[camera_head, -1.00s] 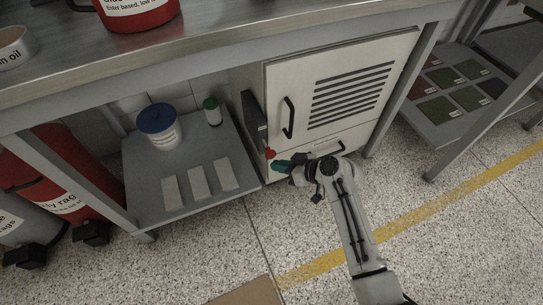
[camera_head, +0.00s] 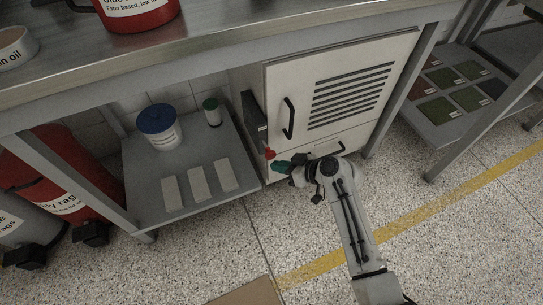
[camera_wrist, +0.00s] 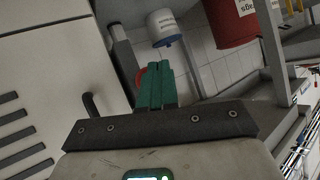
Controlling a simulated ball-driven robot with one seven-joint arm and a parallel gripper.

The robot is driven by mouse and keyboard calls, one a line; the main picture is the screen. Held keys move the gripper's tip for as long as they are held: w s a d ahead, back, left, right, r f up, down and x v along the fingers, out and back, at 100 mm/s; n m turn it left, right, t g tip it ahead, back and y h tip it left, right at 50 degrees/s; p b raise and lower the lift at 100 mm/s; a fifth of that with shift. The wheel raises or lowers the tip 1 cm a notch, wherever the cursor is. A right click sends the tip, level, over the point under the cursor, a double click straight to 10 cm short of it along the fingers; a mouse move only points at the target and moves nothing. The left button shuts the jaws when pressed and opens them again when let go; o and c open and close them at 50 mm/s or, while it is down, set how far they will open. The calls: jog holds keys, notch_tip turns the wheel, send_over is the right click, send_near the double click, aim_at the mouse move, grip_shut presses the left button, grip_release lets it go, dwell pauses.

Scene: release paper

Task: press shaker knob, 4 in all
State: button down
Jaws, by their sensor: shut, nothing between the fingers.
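The shaker knob is a small red knob (camera_head: 270,154) low on the left edge of the grey cabinet (camera_head: 340,85), under a dark upright bar. My gripper (camera_head: 277,164) is shut and empty, its green fingertips beside the knob's lower right. In the wrist view the green fingers (camera_wrist: 156,75) point at the red knob (camera_wrist: 140,76), which is partly hidden behind them. I cannot tell whether the tips touch the knob.
A grey shelf (camera_head: 150,200) left of the cabinet bears a blue-lidded tub (camera_head: 160,128), a green-capped bottle (camera_head: 212,112) and several pale blocks. The steel table (camera_head: 230,25) overhangs.

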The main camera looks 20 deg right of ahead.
aim_at(273, 156)
jog(key=shift+w, duration=0.15)
dwell(0.7)
jog(key=shift+w, duration=0.25)
jog(key=shift+w+b, duration=1.2)
jog(key=shift+w, duration=0.35)
dwell(1.5)
jog(key=shift+s+r, duration=0.1)
jog(key=shift+s, duration=0.05)
jog(key=shift+s+p, duration=0.9)
jog(key=shift+s, duration=0.9)
jog(key=shift+s+p, duration=0.9)
jog(key=shift+s, duration=1.6)
